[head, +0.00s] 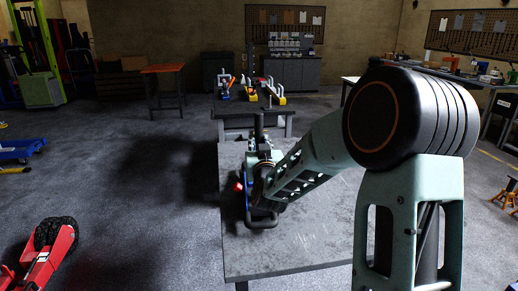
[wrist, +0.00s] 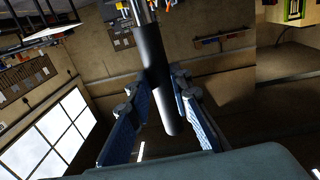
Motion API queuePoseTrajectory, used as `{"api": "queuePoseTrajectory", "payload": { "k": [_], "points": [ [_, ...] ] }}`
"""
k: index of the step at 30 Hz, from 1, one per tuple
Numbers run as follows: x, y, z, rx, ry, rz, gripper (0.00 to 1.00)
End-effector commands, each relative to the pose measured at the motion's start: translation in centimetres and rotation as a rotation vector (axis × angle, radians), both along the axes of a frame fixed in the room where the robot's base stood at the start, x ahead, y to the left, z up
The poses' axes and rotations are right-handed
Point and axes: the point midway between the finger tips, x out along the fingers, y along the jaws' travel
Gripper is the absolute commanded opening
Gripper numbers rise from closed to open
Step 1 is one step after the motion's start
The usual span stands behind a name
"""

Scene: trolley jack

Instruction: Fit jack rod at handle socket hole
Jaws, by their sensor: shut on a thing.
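The jack rod (wrist: 153,62) is a dark cylinder with a bright metal part at its far end. In the wrist view it runs between the two blue-padded fingers of my gripper (wrist: 162,88), which is shut on it. In the head view, a dark upright bar (head: 258,126), apparently the rod, rises above my gripper (head: 262,157). A blue part (head: 247,200), a small red part (head: 238,186) and a black loop (head: 262,220) show beside and below my arm over the grey table. The handle socket hole cannot be made out; my arm covers that area.
The near grey table (head: 300,250) has a bare front. A second table (head: 232,112) behind holds colourful tools. The floor between is open.

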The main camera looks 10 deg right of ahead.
Motion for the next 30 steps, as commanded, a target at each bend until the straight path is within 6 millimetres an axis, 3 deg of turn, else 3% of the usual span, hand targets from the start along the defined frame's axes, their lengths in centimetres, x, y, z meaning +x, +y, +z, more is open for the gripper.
{"api": "queuePoseTrajectory", "payload": {
  "k": [19, 30],
  "points": [
    [-0.1, 0.0, 0.3, -0.001, -0.011, -0.006, 0.0],
    [-0.1, 0.0, -3.4, 0.0, -0.008, -0.006, 0.0]
  ]
}}
